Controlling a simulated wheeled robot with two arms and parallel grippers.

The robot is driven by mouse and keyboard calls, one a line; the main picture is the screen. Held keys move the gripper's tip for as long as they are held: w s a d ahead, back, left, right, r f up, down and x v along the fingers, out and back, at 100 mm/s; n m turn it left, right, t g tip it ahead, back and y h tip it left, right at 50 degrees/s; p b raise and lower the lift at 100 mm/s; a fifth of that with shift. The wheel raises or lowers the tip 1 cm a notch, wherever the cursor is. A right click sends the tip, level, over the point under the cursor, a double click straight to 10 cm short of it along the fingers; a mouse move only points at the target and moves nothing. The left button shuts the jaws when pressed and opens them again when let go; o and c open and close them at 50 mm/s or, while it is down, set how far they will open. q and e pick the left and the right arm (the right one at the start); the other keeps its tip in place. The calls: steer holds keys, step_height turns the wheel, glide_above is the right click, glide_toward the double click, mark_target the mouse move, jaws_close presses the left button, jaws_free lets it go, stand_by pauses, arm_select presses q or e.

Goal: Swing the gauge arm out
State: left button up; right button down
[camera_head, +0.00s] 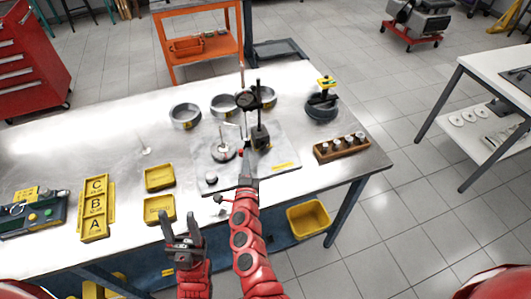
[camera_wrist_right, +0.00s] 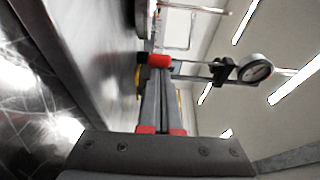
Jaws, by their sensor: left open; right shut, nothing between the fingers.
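The gauge stand (camera_head: 260,136) stands upright on a grey plate (camera_head: 290,152) on the metal bench, with a dark round dial gauge near its top. In the right wrist view the dial gauge (camera_wrist_right: 256,70) has a white face and sits on a thin arm (camera_wrist_right: 196,73) beyond the fingertips. My right gripper (camera_head: 243,155) is shut and empty, close to the stand's near left side. Its fingers (camera_wrist_right: 158,62) overlap the stand parts in view, so I cannot tell whether they touch. My left gripper (camera_head: 183,238) is open and empty at the bench's front edge.
Several metal rings, including one ring (camera_head: 185,115), lie behind the plate. A wooden block (camera_head: 341,148) with pegs and a dark round part (camera_head: 322,108) stand to the right. Yellow trays (camera_head: 159,178) and a lettered yellow holder (camera_head: 95,207) are at left.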

steer(key=shift+w+a+m+h, duration=0.1)
steer(key=shift+a+m+h, duration=0.45)
steer(key=shift+h, duration=0.25)
